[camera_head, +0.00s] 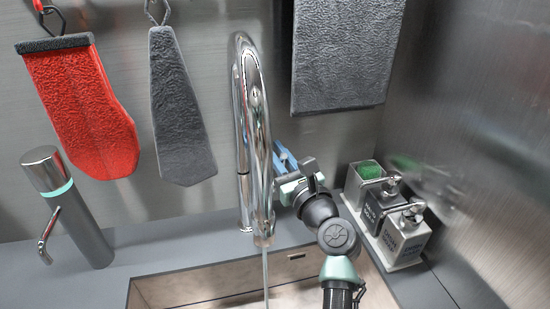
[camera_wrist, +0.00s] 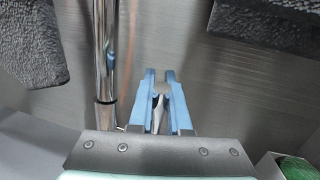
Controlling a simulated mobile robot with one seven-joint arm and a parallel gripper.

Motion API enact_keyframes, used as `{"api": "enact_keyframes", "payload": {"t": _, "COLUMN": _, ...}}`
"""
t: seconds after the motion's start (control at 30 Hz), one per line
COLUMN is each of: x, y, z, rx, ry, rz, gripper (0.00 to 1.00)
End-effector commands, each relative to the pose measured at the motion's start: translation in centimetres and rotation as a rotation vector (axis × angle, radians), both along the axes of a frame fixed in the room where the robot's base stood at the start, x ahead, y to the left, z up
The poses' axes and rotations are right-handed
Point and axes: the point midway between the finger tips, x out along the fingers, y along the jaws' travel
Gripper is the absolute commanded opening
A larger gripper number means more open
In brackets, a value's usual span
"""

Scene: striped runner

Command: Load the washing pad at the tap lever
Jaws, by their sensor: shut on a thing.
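The chrome tap (camera_head: 246,130) rises at the sink's back edge, and a stream of water falls from its spout. My gripper (camera_head: 281,155) is right of the tap. In the wrist view my blue fingers (camera_wrist: 160,76) are shut on a small silvery piece, the tap lever (camera_wrist: 161,89). In the head view the lever is hidden behind the tap and my fingers. A green washing pad (camera_head: 367,170) sits in the caddy right of my arm; its edge also shows in the wrist view (camera_wrist: 297,168).
The white caddy (camera_head: 405,265) also holds two pump bottles (camera_head: 405,236). The sink (camera_head: 190,287) lies in front of the tap. A dark dispenser (camera_head: 80,225) stands at left. A red mitt (camera_head: 80,108), a grey mitt (camera_head: 180,112) and a grey towel (camera_head: 343,55) hang behind.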

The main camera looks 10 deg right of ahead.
Motion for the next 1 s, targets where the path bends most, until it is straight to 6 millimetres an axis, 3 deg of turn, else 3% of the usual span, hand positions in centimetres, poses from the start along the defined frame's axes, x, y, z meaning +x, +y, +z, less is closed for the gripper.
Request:
{"api": "enact_keyframes", "payload": {"t": 0.03, "x": -0.19, "y": 0.07, "z": -0.74, "rx": 0.001, "ry": -0.019, "rz": 0.001, "gripper": 0.0}}
{"api": "enact_keyframes", "payload": {"t": 0.53, "x": -0.65, "y": -0.02, "z": -0.14, "rx": -0.001, "ry": -0.063, "rz": -0.001, "gripper": 0.0}}
{"api": "enact_keyframes", "payload": {"t": 0.57, "x": -0.65, "y": -0.02, "z": -0.13, "rx": -0.001, "ry": -0.063, "rz": -0.001, "gripper": 0.19}}
{"api": "enact_keyframes", "payload": {"t": 0.7, "x": -0.64, "y": -0.01, "z": -0.12, "rx": -0.001, "ry": -0.064, "rz": -0.001, "gripper": 0.44}}
{"api": "enact_keyframes", "payload": {"t": 1.0, "x": -0.67, "y": -0.02, "z": -0.09, "rx": -0.001, "ry": -0.064, "rz": -0.001, "gripper": 0.46}}
